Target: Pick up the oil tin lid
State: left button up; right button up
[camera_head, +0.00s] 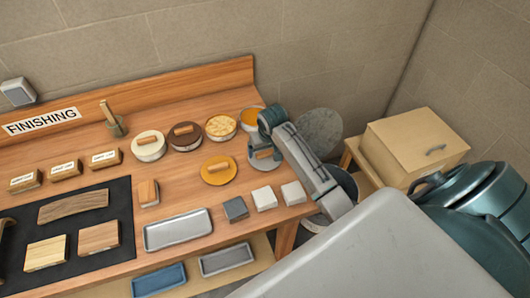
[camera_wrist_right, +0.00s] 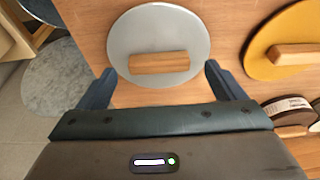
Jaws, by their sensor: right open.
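A round grey lid (camera_wrist_right: 158,25) with a wooden bar handle (camera_wrist_right: 158,63) lies flat on the wooden bench in the right wrist view. In the head view the grey lid (camera_head: 255,162) is partly hidden by my right arm. A yellow lid (camera_head: 218,178) with a similar wooden handle lies to its left. No label shows which lid belongs to the oil tin. My right gripper (camera_wrist_right: 158,82) is open and empty, its fingers on either side of the wooden handle's near side in the wrist view. I cannot tell its height above the handle. My left gripper does not show.
An open tin with amber contents (camera_head: 250,118) and a tin of pale flakes (camera_head: 221,124) stand behind the lids. Small grey and white blocks (camera_head: 264,198) sit in front, beside a metal tray (camera_head: 178,230). A tan box (camera_head: 408,148) stands right of the bench.

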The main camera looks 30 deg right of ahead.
jog(key=shift+f, duration=0.65)
jog(key=shift+w+d+f, duration=0.1)
jog(key=shift+w+f, duration=0.05)
jog(key=shift+c, duration=0.2)
jog(key=c, duration=1)
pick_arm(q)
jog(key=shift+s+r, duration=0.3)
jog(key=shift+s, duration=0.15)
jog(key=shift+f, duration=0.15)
pick_arm(e)
jog(key=shift+c, duration=0.2)
